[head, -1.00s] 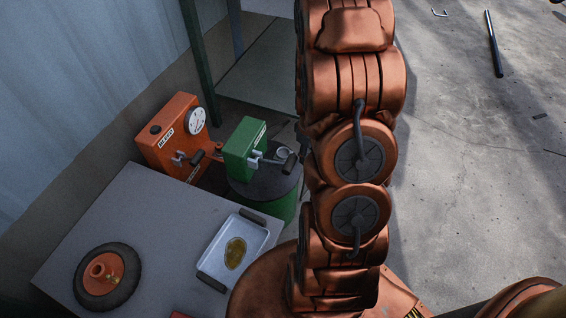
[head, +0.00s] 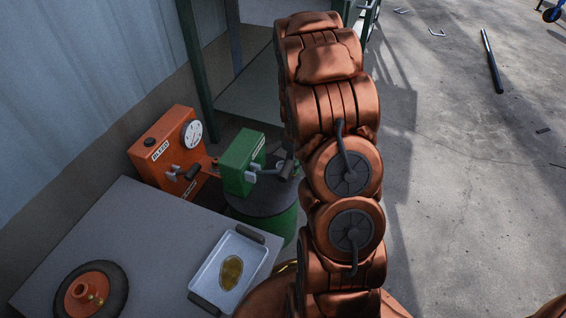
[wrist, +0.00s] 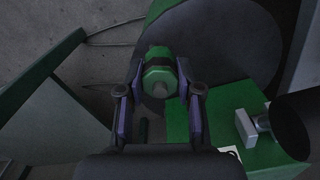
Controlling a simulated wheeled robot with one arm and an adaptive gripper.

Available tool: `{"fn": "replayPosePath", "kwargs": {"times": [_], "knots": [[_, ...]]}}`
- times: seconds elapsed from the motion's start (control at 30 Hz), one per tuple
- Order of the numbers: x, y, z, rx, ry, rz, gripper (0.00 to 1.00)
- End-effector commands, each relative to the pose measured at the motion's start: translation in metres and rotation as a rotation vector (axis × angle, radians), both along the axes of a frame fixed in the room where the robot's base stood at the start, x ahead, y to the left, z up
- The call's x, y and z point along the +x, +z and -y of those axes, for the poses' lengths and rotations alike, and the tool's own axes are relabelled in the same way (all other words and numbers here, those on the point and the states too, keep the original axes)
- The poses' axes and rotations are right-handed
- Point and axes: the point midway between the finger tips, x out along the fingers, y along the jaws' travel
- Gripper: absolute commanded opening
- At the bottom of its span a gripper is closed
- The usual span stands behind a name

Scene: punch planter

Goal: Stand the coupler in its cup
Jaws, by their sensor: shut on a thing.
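In the wrist view my gripper (wrist: 160,70) is shut on a green coupler (wrist: 157,82) with faceted sides and a grey tip facing the camera. The coupler is held between the fingertips, with the dark top of a green drum (wrist: 225,50) behind it and to the right. My gripper and the coupler do not show in the head view, where my arm covers that area. I cannot make out the coupler's cup in either current view.
A green box (head: 241,162) with a grey lever and dark handle stands on the drum (head: 283,222). An orange gauge box (head: 165,150) stands left of it. A grey table (head: 130,225) holds a metal tray (head: 213,268) and a wheel (head: 65,290). Concrete floor at right is mostly clear.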

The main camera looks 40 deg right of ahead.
Motion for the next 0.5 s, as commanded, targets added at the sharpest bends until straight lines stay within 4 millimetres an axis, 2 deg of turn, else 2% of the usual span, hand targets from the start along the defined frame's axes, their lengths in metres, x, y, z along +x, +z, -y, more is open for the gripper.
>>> {"fn": "replayPosePath", "kwargs": {"times": [0.03, 0.2, 0.5], "knots": [[0.01, -0.004, 0.0, -0.002, 0.003, 0.002, 0.0], [0.036, -0.005, 0.0, -0.002, 0.002, 0.002, 0.0], [0.054, -0.005, 0.001, -0.002, 0.0, 0.001, 0.0]]}}
